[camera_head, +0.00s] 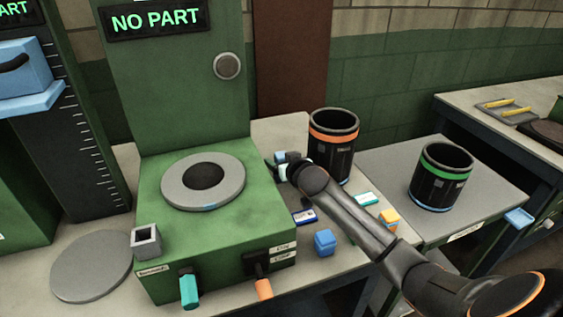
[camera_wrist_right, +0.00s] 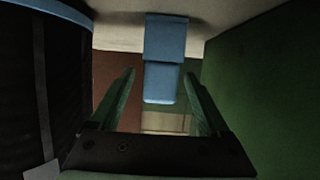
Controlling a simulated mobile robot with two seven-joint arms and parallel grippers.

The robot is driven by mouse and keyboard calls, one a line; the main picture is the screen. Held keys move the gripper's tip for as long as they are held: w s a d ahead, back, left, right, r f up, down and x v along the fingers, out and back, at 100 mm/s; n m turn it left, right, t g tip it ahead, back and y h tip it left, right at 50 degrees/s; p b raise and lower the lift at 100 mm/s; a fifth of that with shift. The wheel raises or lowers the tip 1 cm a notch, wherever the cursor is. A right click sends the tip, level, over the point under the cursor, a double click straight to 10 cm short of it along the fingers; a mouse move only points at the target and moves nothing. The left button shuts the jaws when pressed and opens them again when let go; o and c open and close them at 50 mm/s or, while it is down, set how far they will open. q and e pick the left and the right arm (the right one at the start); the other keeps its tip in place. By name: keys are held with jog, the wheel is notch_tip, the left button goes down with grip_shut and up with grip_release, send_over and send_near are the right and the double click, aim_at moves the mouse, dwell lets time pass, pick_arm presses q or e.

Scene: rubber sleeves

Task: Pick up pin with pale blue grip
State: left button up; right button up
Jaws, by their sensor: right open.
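My right gripper (camera_head: 285,163) is low between the green machine and the orange-banded bin in the head view. In the right wrist view my right gripper (camera_wrist_right: 160,76) is open, with a finger on each side of a pale blue block-shaped piece (camera_wrist_right: 161,82). This piece looks like the pin's grip, with a wider blue part above it in the picture, by the pale tabletop. I see no finger touching it, and I cannot tell how deep it sits between them. In the head view I cannot make this piece out clearly at my gripper. My left gripper is out of view.
The green machine (camera_head: 215,240) stands close on one side, the orange-banded bin (camera_head: 333,150) on the other. A blue block (camera_head: 325,243), an orange-topped piece (camera_head: 388,219) and small labels lie in front. A green-banded bin (camera_head: 440,178) stands farther right.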

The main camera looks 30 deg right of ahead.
jog(key=shift+w, duration=0.15)
jog(key=shift+c, duration=0.3)
grip_shut()
dwell(0.3)
